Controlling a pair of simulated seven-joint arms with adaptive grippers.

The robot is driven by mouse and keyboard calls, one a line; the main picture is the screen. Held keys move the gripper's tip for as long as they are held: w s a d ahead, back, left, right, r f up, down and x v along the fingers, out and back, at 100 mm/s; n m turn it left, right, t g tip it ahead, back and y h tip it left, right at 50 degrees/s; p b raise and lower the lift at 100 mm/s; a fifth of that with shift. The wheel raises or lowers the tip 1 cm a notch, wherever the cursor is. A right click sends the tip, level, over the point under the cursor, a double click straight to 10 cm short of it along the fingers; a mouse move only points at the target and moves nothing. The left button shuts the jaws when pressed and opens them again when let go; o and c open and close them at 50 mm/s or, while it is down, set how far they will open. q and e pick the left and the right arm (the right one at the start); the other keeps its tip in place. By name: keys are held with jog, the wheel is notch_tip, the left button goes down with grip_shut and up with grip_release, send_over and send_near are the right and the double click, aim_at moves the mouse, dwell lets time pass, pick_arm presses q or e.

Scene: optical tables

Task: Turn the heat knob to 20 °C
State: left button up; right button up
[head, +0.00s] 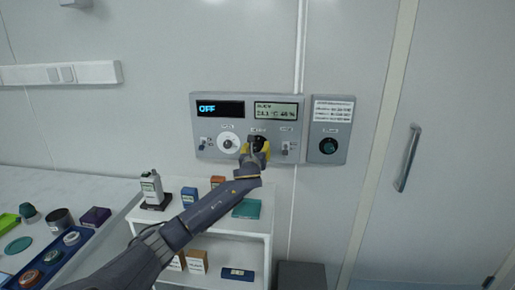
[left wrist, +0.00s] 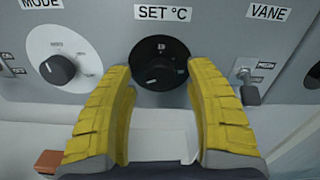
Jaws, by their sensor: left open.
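The heat knob (left wrist: 160,64) is a round black dial under the label "SET °C" in the left wrist view. It has a light pointer mark toward its lower left. My left gripper (left wrist: 160,82) is open, with its yellow fingers on either side of the knob's lower part; I cannot tell if they touch it. In the head view my left gripper (head: 256,150) covers much of the knob. The grey control panel (head: 232,172) on the wall has a blue "OFF" display (head: 220,108) and a display (head: 276,111) that seems to read 23.1 °C and 46 %.
A white mode dial (left wrist: 62,62) is left of the knob, and a vane switch (left wrist: 249,88) is right of it. A separate dark green knob (head: 328,146) sits further right. A white shelf (head: 262,222) with small boxes stands below the panel.

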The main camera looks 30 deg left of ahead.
pick_arm(q)
jog(key=shift+x, duration=0.75)
jog(key=shift+c, duration=0.4)
grip_shut()
